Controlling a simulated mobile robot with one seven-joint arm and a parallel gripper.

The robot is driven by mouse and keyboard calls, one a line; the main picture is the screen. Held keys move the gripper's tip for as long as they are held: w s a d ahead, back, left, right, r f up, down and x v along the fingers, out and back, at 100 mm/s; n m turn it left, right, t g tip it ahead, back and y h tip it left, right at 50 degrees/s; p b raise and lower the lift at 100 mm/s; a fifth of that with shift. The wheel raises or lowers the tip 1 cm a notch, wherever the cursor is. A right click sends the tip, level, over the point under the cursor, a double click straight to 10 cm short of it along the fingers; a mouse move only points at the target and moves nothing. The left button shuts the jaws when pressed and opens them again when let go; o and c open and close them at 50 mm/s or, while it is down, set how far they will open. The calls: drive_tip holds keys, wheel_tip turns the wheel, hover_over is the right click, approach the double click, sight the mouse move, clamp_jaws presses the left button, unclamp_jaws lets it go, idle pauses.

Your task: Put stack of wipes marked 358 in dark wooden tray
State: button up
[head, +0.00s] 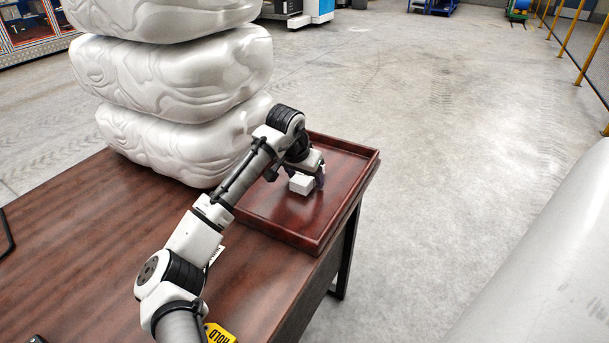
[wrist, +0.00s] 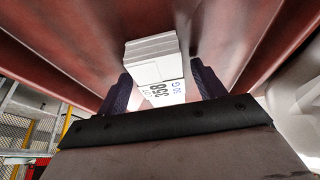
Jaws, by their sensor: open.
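The stack of wipes (head: 301,184) is a small white block over the floor of the dark wooden tray (head: 283,217). My gripper (head: 314,178) is down inside the tray area at the stack. In the wrist view my gripper (wrist: 165,90) is open, with its two dark fingers on either side of the stack and gaps between them and it. The stack appears to rest on the tray floor, but its underside is hidden.
The tray sits on the right end of a brown wooden table (head: 90,250). Big wrapped white bundles (head: 170,85) are piled just left of the tray. A yellow tag (head: 219,334) shows near the table's front. A large grey cylinder (head: 550,260) stands at the right.

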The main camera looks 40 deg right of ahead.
drive_tip(key=shift+r, duration=0.1)
drive_tip(key=v, duration=1.2)
